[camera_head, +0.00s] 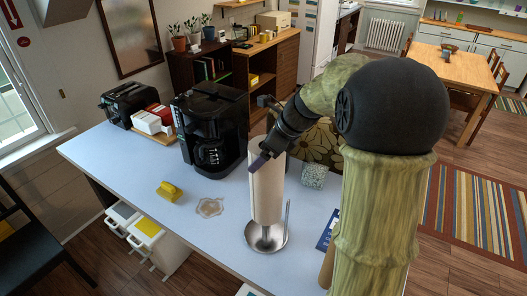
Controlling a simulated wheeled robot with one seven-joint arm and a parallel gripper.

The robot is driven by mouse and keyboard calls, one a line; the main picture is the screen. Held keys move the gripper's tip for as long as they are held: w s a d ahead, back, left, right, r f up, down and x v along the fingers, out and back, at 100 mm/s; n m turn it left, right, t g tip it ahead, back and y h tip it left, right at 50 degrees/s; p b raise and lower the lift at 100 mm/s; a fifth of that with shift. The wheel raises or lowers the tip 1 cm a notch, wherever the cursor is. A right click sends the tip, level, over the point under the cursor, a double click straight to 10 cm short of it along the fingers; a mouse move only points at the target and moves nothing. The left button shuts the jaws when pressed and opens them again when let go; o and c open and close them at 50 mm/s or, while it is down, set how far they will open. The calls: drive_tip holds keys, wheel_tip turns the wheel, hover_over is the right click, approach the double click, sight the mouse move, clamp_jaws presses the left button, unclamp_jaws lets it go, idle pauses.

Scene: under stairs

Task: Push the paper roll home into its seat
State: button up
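The paper roll (266,195) is a tall, pale cylinder, standing nearly upright near the front of the light blue counter. Its steel holder has a round base (254,244) and a thin side rod (288,215) to the right of the roll. A short length of metal shows between the roll's lower end and the base, so the roll appears raised above the base. My gripper (259,163) is at the roll's upper part, in front of it in this view, with a dark finger against or close to it. Contact and finger opening cannot be made out.
A black coffee maker (212,125) stands behind left of the roll. A grey speckled block (314,176) and a dark blue item (327,231) are to the right.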

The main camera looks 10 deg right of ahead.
drive_tip(key=shift+f+b, duration=3.25)
drive_tip(key=shift+f, duration=2.1)
drive_tip(key=o, duration=1.2)
drive_tip(key=shift+c, duration=0.2)
drive_tip(key=shift+r+p, duration=3)
drive_tip(key=shift+r, duration=0.05)
